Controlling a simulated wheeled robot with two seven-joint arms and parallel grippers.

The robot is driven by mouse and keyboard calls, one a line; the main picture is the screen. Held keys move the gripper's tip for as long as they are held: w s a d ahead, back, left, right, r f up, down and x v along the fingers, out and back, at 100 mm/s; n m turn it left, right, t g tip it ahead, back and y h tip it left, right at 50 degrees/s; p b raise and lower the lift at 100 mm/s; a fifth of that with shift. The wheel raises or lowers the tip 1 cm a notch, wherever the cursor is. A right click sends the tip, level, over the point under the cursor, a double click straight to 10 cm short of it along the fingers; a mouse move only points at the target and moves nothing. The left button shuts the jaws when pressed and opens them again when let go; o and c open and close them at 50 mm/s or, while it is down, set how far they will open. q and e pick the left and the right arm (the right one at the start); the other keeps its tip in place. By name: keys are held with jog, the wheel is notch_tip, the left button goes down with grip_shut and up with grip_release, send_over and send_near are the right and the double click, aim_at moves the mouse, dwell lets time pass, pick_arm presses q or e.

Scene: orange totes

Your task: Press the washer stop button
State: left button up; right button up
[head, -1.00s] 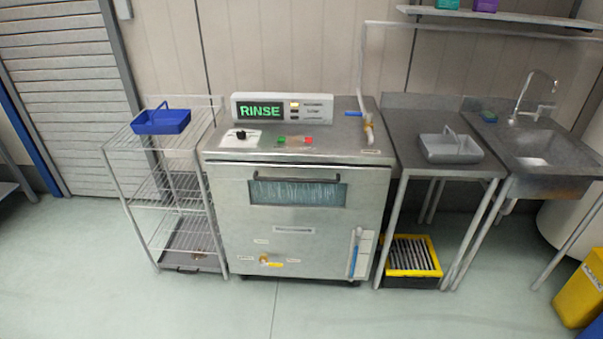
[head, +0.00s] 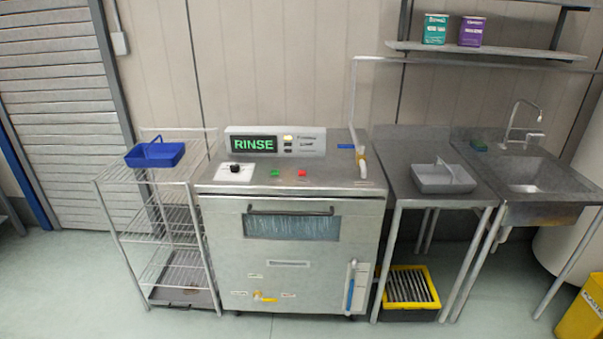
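I cannot read a label on either button. Neither of my grippers is in view.
A wire rack with a blue caddy (head: 155,154) stands left of the washer. A steel table with a grey caddy (head: 443,178) and a sink (head: 530,188) stand to the right. A yellow-black crate (head: 409,291) sits under the table. The floor in front is clear.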

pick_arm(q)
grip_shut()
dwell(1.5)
